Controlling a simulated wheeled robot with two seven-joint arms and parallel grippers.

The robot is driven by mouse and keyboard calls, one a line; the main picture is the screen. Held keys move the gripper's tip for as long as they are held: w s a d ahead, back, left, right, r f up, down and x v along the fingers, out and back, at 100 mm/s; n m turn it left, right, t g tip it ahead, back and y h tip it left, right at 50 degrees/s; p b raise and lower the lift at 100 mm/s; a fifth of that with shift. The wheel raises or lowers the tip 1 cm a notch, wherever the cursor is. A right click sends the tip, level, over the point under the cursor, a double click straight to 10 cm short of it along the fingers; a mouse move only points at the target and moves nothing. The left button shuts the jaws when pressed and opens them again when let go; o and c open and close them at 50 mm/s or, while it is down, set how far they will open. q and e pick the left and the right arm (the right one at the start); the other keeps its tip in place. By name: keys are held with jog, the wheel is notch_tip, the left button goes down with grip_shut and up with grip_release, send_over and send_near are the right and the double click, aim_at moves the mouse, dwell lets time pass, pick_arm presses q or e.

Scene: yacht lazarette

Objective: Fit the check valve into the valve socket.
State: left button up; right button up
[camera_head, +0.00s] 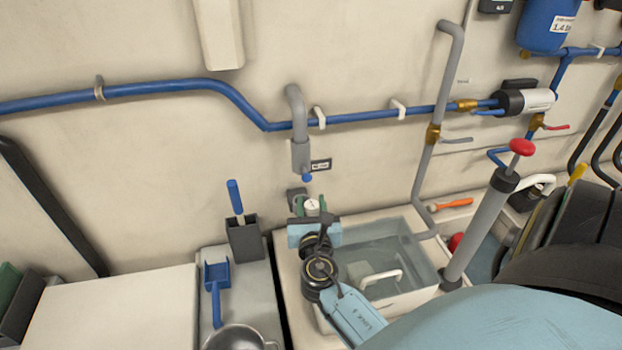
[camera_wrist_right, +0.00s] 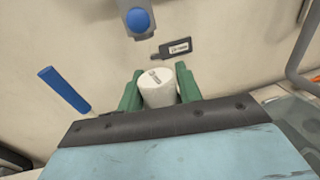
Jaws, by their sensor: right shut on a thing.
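The white check valve, a short cylinder with a small dark mark on its top face, is between the green fingers of my right gripper (camera_head: 311,207). In the right wrist view the valve (camera_wrist_right: 158,87) stands between both fingers, its lower part hidden by the gripper. What looks like the valve socket (camera_head: 301,156) is the grey open end of a downturned pipe on the wall, with a blue round part beneath. It also shows at the top of the wrist view (camera_wrist_right: 138,18). The valve is below the socket and apart from it. My left gripper is out of view.
A small black label plate (camera_head: 321,165) is beside the socket. A dark holder with a blue-handled tool (camera_head: 236,197) stands left of my gripper. A water-filled basin (camera_head: 425,277) and a grey hand pump (camera_head: 480,230) with a red knob are to the right.

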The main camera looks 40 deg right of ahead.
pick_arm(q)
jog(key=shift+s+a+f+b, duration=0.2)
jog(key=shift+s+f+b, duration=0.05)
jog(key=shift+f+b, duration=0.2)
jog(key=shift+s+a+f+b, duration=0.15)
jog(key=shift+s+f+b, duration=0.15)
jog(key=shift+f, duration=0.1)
pick_arm(e)
jog(key=shift+w+a+x, duration=0.15)
jog(key=shift+a+x, duration=0.05)
jog(key=shift+x, duration=1.6)
jog(key=shift+w+a+x, duration=0.2)
jog(key=shift+a+x, duration=0.05)
jog(key=shift+x, duration=1.5)
jog(key=shift+w+a+x, duration=0.15)
jog(key=shift+a+x, duration=0.05)
jog(key=shift+x, duration=1.6)
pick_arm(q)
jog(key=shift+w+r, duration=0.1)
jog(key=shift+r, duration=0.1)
